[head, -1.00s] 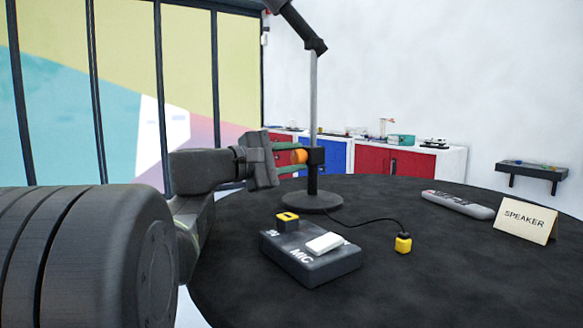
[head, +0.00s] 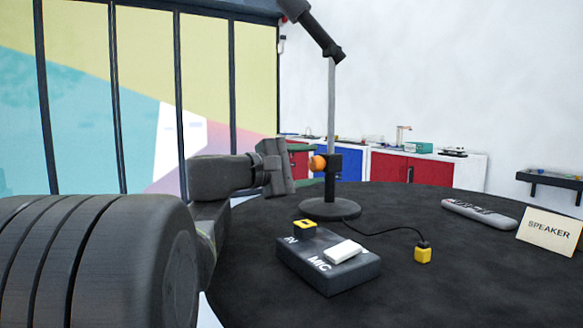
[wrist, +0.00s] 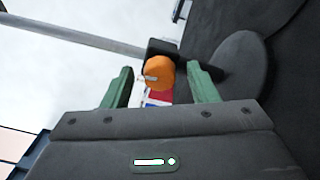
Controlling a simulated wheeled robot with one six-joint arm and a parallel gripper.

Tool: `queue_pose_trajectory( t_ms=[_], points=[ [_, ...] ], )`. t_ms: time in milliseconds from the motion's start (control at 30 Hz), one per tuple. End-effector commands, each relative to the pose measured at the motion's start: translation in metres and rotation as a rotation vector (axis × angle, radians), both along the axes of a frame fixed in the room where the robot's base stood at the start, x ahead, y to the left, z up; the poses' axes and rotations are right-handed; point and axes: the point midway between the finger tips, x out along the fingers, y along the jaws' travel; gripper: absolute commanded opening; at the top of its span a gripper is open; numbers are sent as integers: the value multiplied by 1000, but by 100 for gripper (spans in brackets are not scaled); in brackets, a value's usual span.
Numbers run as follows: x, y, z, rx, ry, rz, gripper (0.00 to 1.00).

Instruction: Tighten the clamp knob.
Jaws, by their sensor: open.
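The orange clamp knob (head: 318,163) sits on the left side of a black clamp (head: 345,160) on the grey upright pole (head: 331,105) of a stand with a round black base (head: 331,208). My gripper (head: 308,165) is open at the clamp's left, with its green fingers pointing at the knob. In the wrist view, the knob (wrist: 158,73) shows between and slightly beyond the two green fingertips of my gripper (wrist: 160,82). Gaps show on both sides of the knob, and I see no finger contact.
On the round black table (head: 440,275), a MIC box (head: 330,277) with a yellow block and white switch stands in front of the stand. A cable runs to a yellow plug (head: 423,253). A grey remote-like device (head: 480,213) and SPEAKER card (head: 549,232) are at right.

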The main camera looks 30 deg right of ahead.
Motion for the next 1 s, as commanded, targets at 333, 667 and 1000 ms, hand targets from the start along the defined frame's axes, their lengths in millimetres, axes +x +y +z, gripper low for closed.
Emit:
queue_pose_trajectory(
  t_ms=[333,667,1000],
  points=[
    [-3,52,0,0,-1,6,53],
    [-8,107,0,1,0,6,53],
    [-11,134,0,1,1,2,53]
  ],
)
